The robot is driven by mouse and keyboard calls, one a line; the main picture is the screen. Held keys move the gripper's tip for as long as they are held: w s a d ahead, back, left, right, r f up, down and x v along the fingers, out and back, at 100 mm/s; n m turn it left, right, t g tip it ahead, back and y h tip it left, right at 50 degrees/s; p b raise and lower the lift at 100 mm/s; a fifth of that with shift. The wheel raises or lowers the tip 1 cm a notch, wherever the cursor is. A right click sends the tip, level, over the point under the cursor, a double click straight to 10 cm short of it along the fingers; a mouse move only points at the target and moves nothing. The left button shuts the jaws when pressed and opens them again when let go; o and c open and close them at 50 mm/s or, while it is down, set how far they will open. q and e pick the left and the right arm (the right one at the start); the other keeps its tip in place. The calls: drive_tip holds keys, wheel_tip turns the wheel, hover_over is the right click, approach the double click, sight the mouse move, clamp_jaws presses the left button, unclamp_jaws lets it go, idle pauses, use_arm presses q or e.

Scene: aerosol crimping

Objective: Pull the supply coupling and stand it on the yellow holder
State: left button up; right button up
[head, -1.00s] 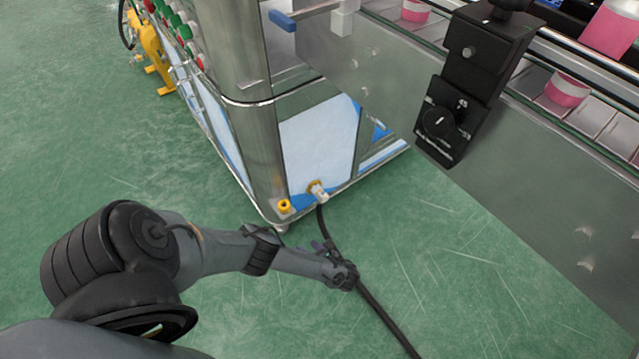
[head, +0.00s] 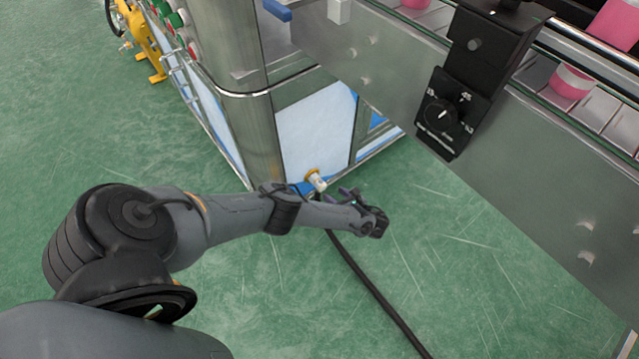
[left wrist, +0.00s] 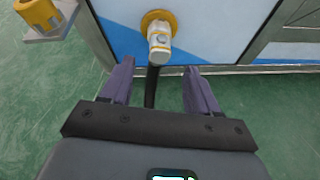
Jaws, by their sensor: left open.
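The supply coupling (head: 318,183) is a pale metal fitting at a brass-coloured port low on the machine's panel, with a black hose (head: 362,277) running down from it. In the left wrist view the coupling (left wrist: 159,45) sits ahead of the fingertips, roughly centred between them. The yellow holder (left wrist: 38,12) is a yellow cup on a grey bracket at the upper left of that view; my arm hides it in the head view. My left gripper (left wrist: 160,72) is open and empty, just short of the coupling, with the hose passing between and below its fingers. My right gripper is not in view.
The steel machine cabinet (head: 258,135) stands behind the coupling. A grey conveyor side (head: 530,200) with a black dial unit (head: 440,115) runs along the right.

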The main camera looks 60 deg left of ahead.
sight(324, 187)
use_arm(q)
drive_tip(key=b+x, duration=0.2)
drive_tip(key=x, duration=0.4)
drive_tip(key=shift+s+a+f+b, duration=0.15)
drive_tip(key=shift+a+f+b, duration=0.05)
drive_tip(key=shift+f+b, duration=0.1)
drive_tip(key=shift+x, duration=0.95)
drive_tip(key=shift+a, duration=0.1)
idle(0.5)
